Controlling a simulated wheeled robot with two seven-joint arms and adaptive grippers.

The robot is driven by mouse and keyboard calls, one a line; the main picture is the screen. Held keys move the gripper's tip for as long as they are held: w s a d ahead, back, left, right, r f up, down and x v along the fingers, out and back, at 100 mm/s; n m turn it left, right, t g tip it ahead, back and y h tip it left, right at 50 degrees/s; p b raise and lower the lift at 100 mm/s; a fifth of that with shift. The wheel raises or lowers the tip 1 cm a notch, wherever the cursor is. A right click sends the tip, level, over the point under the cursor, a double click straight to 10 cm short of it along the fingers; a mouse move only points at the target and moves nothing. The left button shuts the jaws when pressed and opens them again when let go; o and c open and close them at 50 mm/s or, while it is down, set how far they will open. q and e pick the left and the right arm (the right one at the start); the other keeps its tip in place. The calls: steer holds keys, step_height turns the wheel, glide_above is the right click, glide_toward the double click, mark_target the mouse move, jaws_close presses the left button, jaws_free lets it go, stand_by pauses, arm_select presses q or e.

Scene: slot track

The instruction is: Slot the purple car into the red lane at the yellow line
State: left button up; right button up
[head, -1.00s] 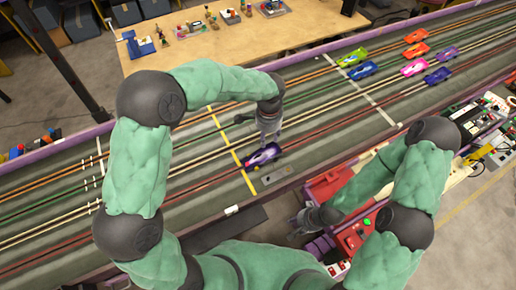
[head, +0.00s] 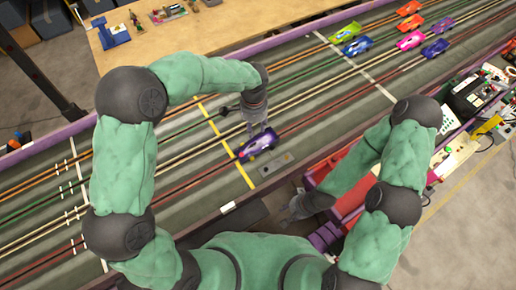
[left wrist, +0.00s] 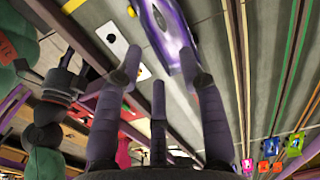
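My left gripper (head: 257,129) is low over the car. In the left wrist view the car (left wrist: 168,28) lies beyond my spread fingertips (left wrist: 158,75). The fingers look apart, with visible gaps and no clear grip on the car. My right gripper (head: 291,213) is low by the track's near edge, too small to judge its fingers.
Several other cars stand farther right, among them a green car (head: 345,32), a blue car (head: 358,46) and a pink car (head: 410,40). A cluttered bench (head: 470,140) borders the track at right.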

arm_select(q)
steer(key=b, duration=0.2)
glide_above(255, 145)
step_height(255, 145, down, 6)
steer(key=shift+w, duration=0.15)
step_height(255, 145, down, 5)
steer(key=shift+f+b, duration=0.1)
steer(key=shift+b, duration=0.8)
jaws_close()
